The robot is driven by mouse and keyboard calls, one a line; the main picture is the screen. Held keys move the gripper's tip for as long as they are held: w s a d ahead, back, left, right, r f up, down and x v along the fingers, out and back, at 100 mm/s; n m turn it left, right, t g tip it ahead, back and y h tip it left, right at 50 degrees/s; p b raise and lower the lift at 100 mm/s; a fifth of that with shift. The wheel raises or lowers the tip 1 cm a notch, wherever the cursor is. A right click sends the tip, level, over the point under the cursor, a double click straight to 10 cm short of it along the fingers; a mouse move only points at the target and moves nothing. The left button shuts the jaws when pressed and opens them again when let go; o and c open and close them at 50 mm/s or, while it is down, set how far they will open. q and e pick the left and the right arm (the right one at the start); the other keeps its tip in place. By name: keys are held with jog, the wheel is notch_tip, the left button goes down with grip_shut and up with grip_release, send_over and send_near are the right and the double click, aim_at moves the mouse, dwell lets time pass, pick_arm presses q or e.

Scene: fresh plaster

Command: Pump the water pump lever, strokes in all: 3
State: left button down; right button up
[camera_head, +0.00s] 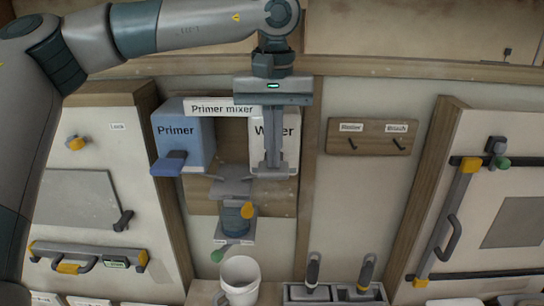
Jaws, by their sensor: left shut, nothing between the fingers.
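The primer mixer (222,108) hangs on the wall at the middle, with a blue primer box (188,132) and a white water box (287,153). The water box stands partly behind my left gripper. A pale grey lever (288,172) sticks out at the foot of the water box. A blue lever (169,163) sticks out below the primer box. My left gripper (272,166) is shut and empty. It points down in front of the water box, with its tips at the grey lever; I cannot tell whether they touch it. My right gripper is not in view.
A grey funnel tray (232,184) and a dark blue cup (236,221) with an orange knob sit below the boxes. A white bucket (241,276) stands underneath. Two handled tools (313,272) rest in a holder at the right. Cabinet doors flank both sides.

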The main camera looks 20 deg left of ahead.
pick_arm(q)
jog(key=shift+r+p, duration=0.3)
jog(key=shift+r, duration=0.45)
jog(key=shift+f, duration=0.15)
jog(key=shift+f+b, duration=1.4)
jog(key=shift+f, duration=0.4)
jog(key=shift+r+p, duration=1.3)
jog(key=shift+r, duration=0.6)
jog(key=shift+f, duration=0.1)
jog(key=shift+f+b, duration=1.4)
jog(key=shift+f, duration=0.45)
jog(key=shift+r+p, duration=1.3)
jog(key=shift+r, duration=0.65)
